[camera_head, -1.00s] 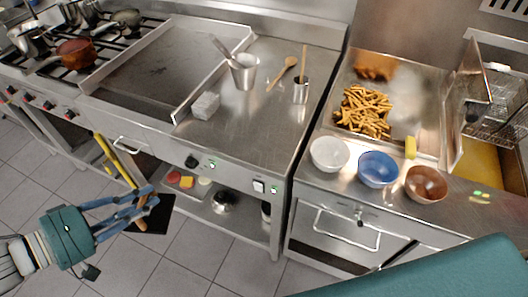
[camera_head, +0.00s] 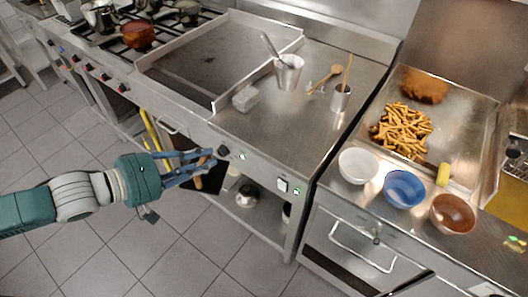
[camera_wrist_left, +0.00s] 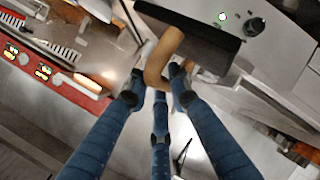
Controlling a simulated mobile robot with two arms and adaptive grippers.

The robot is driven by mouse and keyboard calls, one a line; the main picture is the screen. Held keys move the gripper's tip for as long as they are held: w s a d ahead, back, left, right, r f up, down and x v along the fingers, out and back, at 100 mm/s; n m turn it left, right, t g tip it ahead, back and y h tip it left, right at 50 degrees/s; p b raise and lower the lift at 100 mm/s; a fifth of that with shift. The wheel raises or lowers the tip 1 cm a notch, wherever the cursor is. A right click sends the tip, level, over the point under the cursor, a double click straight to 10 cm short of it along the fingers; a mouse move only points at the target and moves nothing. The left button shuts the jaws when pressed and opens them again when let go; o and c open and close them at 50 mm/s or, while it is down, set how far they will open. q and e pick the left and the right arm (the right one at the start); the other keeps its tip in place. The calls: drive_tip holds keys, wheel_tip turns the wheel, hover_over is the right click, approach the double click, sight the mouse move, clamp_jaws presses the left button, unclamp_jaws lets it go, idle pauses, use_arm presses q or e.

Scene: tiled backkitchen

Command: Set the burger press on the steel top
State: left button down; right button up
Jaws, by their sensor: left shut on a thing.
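The burger press has a dark flat plate (camera_head: 214,179) and a bent wooden handle (camera_wrist_left: 162,56). My left gripper (camera_head: 210,164) is shut on the handle; in the left wrist view its blue fingers (camera_wrist_left: 160,88) close around the handle's lower end. The dark plate also shows at the top of that view (camera_wrist_left: 190,22). The press hangs in front of the counter's control panel, below the level of the steel top (camera_head: 272,133). The steel top is the smooth counter right of the griddle. My right gripper is out of view.
On the steel top stand a metal cup (camera_head: 288,75), a small pale box (camera_head: 245,98), a wooden spoon (camera_head: 325,78) and a small utensil pot (camera_head: 340,98). Its front middle is clear. A raised griddle rim (camera_head: 258,68) borders it on the left. Several bowls stand to the right.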

use_arm(q)
drive_tip(key=w+d+r+n+t+y+p, duration=0.2)
drive_tip(key=w+d+r+n+t, duration=0.1)
drive_tip(key=w+d+r, duration=1.05)
drive_tip(key=shift+d+f+p, duration=0.15)
drive_tip(key=shift+f+p, duration=0.2)
drive_tip(key=shift+f, duration=3)
drive_tip(key=shift+d+f+p, duration=0.2)
drive_tip(key=shift+f+p, duration=0.2)
drive_tip(key=shift+f, duration=3)
drive_tip(key=shift+d+f+p, duration=0.15)
drive_tip(key=shift+f+p, duration=0.2)
drive_tip(key=shift+f, duration=3)
drive_tip(key=c, duration=2)
unclamp_jaws()
drive_tip(key=shift+s+a+f+g, duration=0.1)
drive_tip(key=shift+f+g, duration=0.15)
drive_tip(key=shift+g, duration=0.05)
drive_tip(key=o, duration=0.4)
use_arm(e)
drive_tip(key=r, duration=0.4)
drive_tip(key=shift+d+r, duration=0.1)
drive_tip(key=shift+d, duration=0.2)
use_arm(q)
drive_tip(key=shift+s, duration=0.1)
